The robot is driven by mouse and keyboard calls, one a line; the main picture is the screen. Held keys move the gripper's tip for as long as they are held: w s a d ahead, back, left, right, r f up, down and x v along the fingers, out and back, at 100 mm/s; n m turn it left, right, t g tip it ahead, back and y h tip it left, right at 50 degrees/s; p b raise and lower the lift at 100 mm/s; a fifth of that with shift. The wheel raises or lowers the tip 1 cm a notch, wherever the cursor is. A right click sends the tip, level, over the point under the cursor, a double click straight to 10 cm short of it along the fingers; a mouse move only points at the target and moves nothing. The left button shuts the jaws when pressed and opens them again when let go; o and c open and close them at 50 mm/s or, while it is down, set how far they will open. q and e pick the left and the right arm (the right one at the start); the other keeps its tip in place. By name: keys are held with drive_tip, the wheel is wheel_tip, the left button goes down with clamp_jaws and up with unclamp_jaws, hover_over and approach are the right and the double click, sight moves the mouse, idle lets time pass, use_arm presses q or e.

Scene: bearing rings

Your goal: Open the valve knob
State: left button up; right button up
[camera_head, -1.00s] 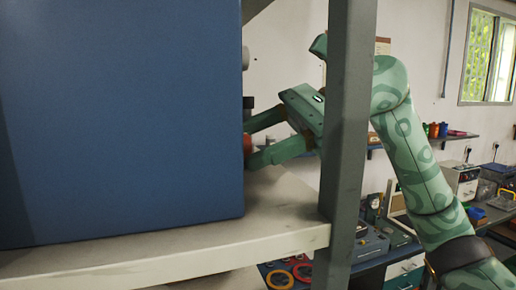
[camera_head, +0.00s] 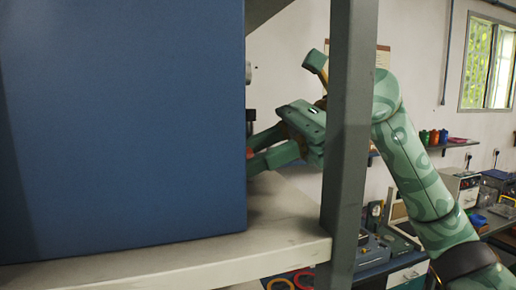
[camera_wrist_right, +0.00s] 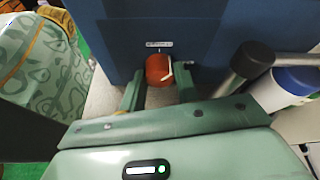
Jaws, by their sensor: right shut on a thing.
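The valve knob (camera_wrist_right: 158,69) is a round orange-red knob with a white pointer line, on the face of a blue cabinet (camera_wrist_right: 130,28). A small pale label (camera_wrist_right: 159,44) sits just above it. My right gripper (camera_wrist_right: 160,78) has one finger on each side of the knob and is shut on it. In the head view my right gripper (camera_head: 254,156) reaches behind the edge of the blue cabinet (camera_head: 120,130), and only a sliver of the knob (camera_head: 249,153) shows between the fingers. My left gripper is not in view.
A grey upright post (camera_head: 346,150) stands in front of my right arm. A pale shelf (camera_head: 285,232) carries the cabinet. In the wrist view a dark cylinder (camera_wrist_right: 252,60) and a white-and-blue one (camera_wrist_right: 295,80) stand right of the gripper. A workbench with boxes lies behind at right.

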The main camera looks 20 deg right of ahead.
drive_tip(key=m+g+p, duration=0.2)
drive_tip(key=m, duration=0.1)
drive_tip(key=shift+w, duration=0.15)
drive_tip(key=shift+w+m+g+p, duration=0.1)
drive_tip(key=shift+m+g+p, duration=0.2)
drive_tip(key=shift+m+g, duration=0.4)
drive_tip(key=shift+f+m+g, duration=0.2)
drive_tip(key=shift+m+g, duration=0.2)
drive_tip(key=shift+m, duration=0.6)
drive_tip(key=o, duration=0.9)
drive_tip(key=shift+o, duration=0.3)
drive_tip(key=shift+w, duration=0.1)
drive_tip(key=shift+d, duration=0.15)
